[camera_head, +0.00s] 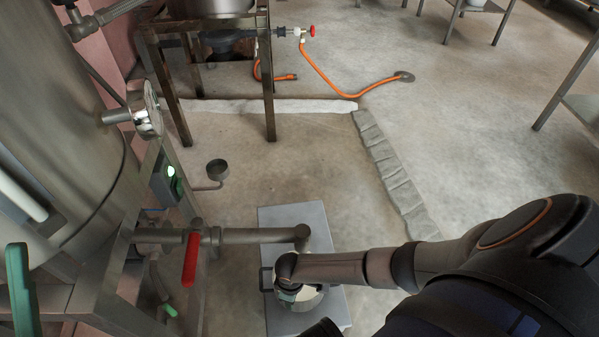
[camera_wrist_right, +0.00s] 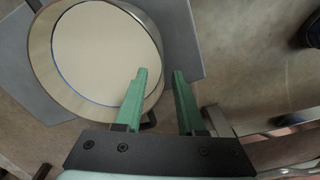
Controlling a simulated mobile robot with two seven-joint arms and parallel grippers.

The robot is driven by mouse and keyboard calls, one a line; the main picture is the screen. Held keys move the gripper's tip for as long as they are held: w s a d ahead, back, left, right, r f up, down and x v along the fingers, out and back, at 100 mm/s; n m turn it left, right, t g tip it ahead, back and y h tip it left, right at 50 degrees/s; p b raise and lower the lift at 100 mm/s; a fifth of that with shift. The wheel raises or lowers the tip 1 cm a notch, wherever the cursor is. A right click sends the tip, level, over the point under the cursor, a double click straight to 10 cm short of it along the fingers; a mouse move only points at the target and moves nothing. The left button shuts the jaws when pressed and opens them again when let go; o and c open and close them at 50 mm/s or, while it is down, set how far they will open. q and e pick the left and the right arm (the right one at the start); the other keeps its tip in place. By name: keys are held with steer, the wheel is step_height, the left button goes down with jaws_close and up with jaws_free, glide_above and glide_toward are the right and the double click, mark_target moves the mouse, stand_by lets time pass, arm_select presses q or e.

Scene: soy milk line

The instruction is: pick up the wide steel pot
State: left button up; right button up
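The wide steel pot (camera_head: 312,299) stands on a grey platform (camera_head: 285,218) at the bottom of the head view, partly hidden by my right wrist. A dark handle (camera_head: 266,279) sticks out on its left side. In the right wrist view the pot (camera_wrist_right: 41,52) is round and holds a pale cream liquid (camera_wrist_right: 105,50). My right gripper (camera_wrist_right: 160,73) has two green fingers spread apart, with nothing seen clamped between them. The left finger overlaps the pot's rim in the picture. A dark handle (camera_wrist_right: 150,120) shows partly between the fingers.
A steel pipe (camera_head: 255,236) with a red lever (camera_head: 190,258) ends above the platform, close to my right wrist. A large steel tank (camera_head: 60,120) stands at left. A metal stand (camera_head: 270,90) is at the back. The floor at right is mostly clear.

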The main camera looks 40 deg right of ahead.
step_height(320, 180, down, 5)
steer(key=b, duration=0.3)
steer(key=shift+w, duration=0.1)
steer(key=shift+r, duration=0.15)
steer(key=shift+c, duration=0.4)
steer(key=shift+d, duration=0.1)
jaws_close()
stand_by(0.5)
steer(key=shift+w, duration=0.15)
